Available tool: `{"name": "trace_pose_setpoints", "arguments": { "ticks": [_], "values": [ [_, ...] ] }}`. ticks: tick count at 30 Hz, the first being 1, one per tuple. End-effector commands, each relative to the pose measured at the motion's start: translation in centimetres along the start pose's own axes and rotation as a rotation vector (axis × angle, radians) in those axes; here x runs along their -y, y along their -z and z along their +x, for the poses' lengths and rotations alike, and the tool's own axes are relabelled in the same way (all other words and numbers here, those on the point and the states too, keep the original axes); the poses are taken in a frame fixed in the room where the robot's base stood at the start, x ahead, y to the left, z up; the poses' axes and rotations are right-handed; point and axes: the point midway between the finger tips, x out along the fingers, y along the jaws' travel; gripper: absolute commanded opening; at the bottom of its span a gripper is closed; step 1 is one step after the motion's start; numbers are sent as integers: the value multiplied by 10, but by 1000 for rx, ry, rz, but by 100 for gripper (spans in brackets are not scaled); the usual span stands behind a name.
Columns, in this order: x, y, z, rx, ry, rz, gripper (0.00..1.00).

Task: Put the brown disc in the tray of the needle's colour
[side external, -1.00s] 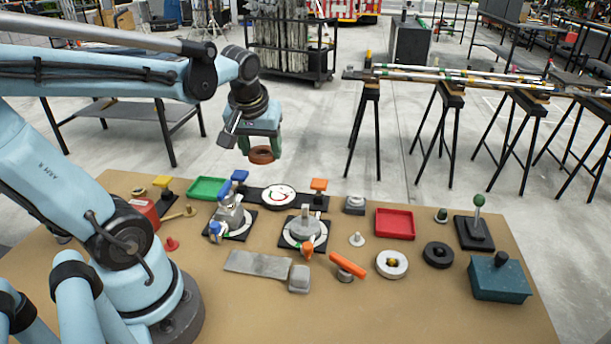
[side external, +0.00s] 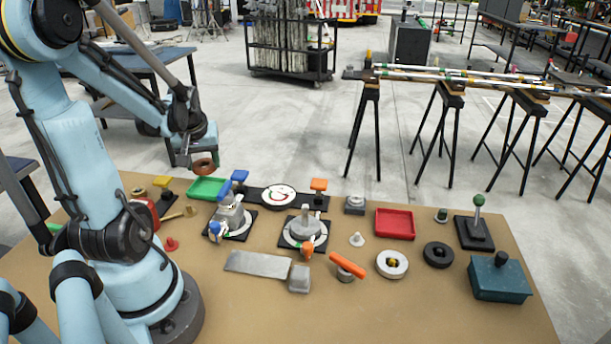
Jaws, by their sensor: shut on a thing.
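My gripper (side external: 203,158) is shut on the brown disc (side external: 204,167), a ring-like round piece, and holds it in the air. In the picture the disc is just above the far edge of the green tray (side external: 206,190); its exact height and depth over the tray are hard to tell. The green tray looks empty. The red tray (side external: 395,223) also looks empty and lies right of centre. A white round dial (side external: 279,195) on a black plate shows a red mark on its face; the needle is too small to read surely.
Black-based fixtures (side external: 303,231) fill the table's middle. A teal box (side external: 499,279) stands at right. The front of the table is mostly clear.

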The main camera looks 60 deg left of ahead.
Motion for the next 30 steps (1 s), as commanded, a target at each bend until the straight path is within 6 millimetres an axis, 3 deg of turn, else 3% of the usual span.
{"name": "trace_pose_setpoints", "arguments": {
  "ticks": [16,30],
  "values": [
    [3,-12,38,0,-1,1,29],
    [3,-14,44,0,-1,1,29]
  ]
}}
